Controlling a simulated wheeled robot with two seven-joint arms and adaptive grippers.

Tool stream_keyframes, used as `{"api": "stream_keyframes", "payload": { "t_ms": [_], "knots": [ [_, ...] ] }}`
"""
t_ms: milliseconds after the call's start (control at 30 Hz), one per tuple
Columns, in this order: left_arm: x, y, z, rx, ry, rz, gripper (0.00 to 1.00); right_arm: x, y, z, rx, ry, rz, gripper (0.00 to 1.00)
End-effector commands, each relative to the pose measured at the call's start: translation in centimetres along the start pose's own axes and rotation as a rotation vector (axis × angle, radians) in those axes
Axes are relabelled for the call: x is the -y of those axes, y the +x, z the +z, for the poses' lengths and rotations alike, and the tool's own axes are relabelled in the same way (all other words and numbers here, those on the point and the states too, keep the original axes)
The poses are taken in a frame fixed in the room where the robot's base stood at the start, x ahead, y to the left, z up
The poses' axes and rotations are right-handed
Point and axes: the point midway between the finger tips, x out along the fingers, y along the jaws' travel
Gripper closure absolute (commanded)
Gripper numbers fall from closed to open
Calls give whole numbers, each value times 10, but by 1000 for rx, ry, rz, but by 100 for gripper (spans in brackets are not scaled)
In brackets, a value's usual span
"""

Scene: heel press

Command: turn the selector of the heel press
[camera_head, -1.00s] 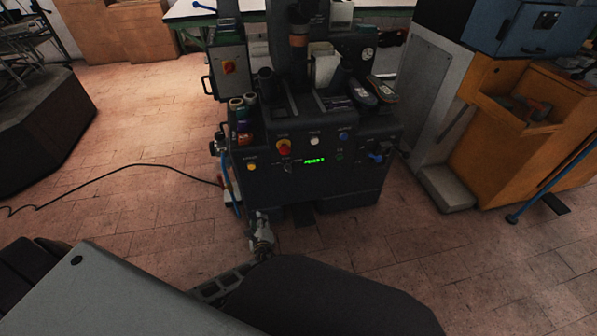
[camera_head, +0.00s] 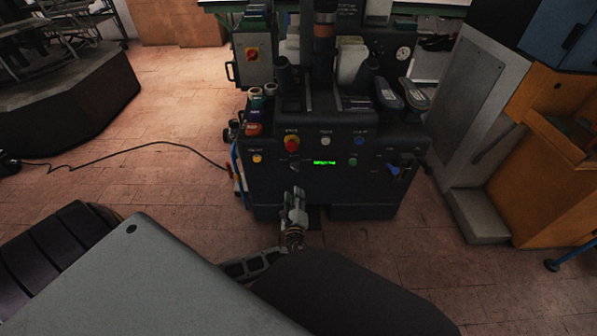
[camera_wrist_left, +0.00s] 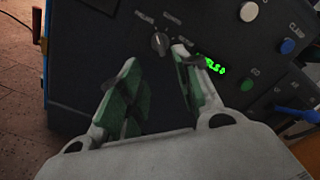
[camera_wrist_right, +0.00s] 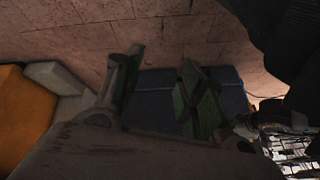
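The heel press (camera_head: 330,195) is a dark machine with a control panel on its front. Its selector (camera_head: 294,166) is a small knob below a red button, left of a green lit display; the left wrist view shows it as a dark round knob (camera_wrist_left: 160,43) with a pale pointer mark. My left gripper (camera_head: 297,193) is in front of the panel, just below the selector. In the left wrist view its two green-padded fingers (camera_wrist_left: 155,62) are apart, with the selector beyond the gap. My right gripper (camera_wrist_right: 163,57) is open and empty, above the floor.
The red button (camera_head: 291,144), a white button (camera_head: 325,141) and a blue button (camera_head: 359,140) line the panel above the display (camera_head: 324,162). A blue lever (camera_head: 394,169) is at the panel's right. A black cable (camera_head: 110,155) crosses the floor at left. An orange cabinet (camera_head: 540,165) stands at right.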

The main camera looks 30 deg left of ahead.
Motion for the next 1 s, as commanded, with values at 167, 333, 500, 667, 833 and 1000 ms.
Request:
{"api": "stream_keyframes", "payload": {
  "t_ms": [167, 333, 500, 667, 833, 1000],
  "knots": [
    [0, 0, 0, 0, 0, -1, 67, 0, 0, 0, 0, 0, 0, 60],
    [0, 1, 0, 0, 0, -1, 67, 0, 0, 0, -1, 0, 0, 60],
    [0, 6, 0, 0, 0, -1, 67, 0, 3, 1, -7, 2, -3, 60],
    [0, 19, -1, 0, 0, -2, 67, 0, 9, 3, -18, 8, -9, 60],
    [-1, 40, -1, 1, 0, -1, 67, 0, 18, 3, -44, 15, -18, 60],
    [-1, 62, -1, 1, 0, -1, 67, 0, 33, 11, -65, 28, -28, 60]
  ]
}}
